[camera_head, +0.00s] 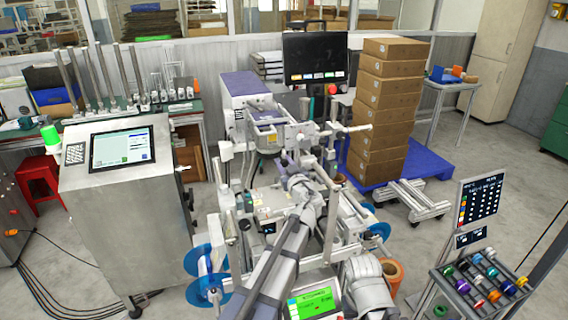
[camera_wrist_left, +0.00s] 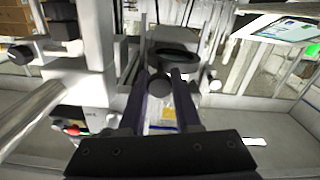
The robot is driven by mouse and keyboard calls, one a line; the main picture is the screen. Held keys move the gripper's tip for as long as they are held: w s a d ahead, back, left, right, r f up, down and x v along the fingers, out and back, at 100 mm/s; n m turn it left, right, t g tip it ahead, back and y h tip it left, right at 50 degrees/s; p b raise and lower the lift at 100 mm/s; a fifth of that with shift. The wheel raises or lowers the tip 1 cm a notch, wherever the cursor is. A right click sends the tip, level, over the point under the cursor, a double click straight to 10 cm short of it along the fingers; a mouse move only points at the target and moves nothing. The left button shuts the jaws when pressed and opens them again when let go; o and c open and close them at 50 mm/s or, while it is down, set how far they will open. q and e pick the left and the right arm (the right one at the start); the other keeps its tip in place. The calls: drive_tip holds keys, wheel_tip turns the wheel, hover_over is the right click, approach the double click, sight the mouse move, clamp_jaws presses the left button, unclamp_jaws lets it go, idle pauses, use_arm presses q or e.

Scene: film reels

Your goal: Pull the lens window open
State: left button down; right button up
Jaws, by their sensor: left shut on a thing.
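My left arm reaches up the middle of the head view into the film machine (camera_head: 330,215). My left gripper (camera_head: 286,158) is at the machine's upper front, below the purple-topped unit (camera_head: 246,86). In the left wrist view, the two dark fingers of my left gripper (camera_wrist_left: 160,85) are closed around a small round dark knob (camera_wrist_left: 159,89). A dark oval part (camera_wrist_left: 175,60) sits just beyond the knob. It seems to belong to the lens window, but its outline is partly hidden, and I cannot tell how far the window is open. My right gripper does not show.
A steel cabinet with a screen (camera_head: 122,150) stands to the left. Stacked cartons (camera_head: 386,110) stand on a blue pallet (camera_head: 425,160) behind right. Blue reels (camera_head: 206,258) sit low on the machine. A rack of coloured rolls (camera_head: 485,280) is at lower right. Machine bars crowd the gripper.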

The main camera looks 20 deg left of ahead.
use_arm(q)
drive_tip(key=v, duration=1.4)
drive_tip(key=shift+s+d, duration=0.15)
drive_tip(key=shift+s, duration=0.1)
drive_tip(key=c, duration=0.6)
unclamp_jaws()
drive_tip(key=shift+s, duration=0.15)
